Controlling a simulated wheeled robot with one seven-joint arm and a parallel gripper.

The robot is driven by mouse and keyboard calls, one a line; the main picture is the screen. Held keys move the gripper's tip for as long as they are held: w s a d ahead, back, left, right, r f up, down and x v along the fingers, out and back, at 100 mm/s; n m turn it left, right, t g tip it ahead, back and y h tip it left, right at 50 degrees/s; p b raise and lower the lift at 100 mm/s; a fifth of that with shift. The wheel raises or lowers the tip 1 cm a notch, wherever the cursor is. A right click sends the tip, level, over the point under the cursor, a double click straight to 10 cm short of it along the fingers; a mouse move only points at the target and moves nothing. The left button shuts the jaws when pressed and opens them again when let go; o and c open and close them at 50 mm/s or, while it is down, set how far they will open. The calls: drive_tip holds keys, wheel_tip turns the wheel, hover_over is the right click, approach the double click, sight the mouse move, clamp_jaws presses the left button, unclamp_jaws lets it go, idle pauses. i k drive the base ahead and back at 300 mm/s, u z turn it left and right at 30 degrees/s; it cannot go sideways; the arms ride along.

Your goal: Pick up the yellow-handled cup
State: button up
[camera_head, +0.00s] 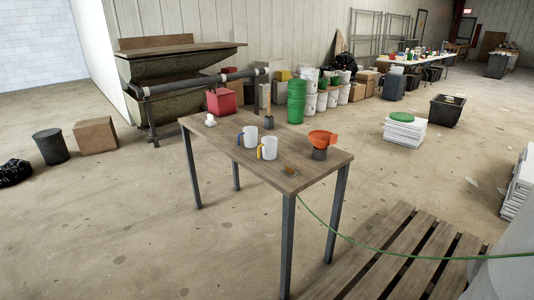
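The yellow-handled cup (269,148) is white and stands upright near the middle of the wooden table (225,145). Its yellow handle is on its left side. A second white cup with a dark blue handle (250,137) stands just behind and to the left of it, very close; I cannot tell whether they touch. My gripper does not show in this view.
The table also holds a red box (222,101), a small white item (210,120), a dark holder with upright sticks (268,121), an orange funnel-like thing (322,139) and a small flat brown piece (290,171). A green hose (385,250) and a pallet (400,255) lie front right.

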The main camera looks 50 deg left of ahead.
sight(269, 145)
drive_tip(key=u, duration=0.5)
drive_tip(key=k, duration=1.05)
drive_tip(key=u, duration=1.15)
drive_tip(key=i, duration=1.15)
drive_tip(key=u, duration=1.95)
drive_tip(key=i, duration=0.2)
drive_tip(key=z, duration=0.1)
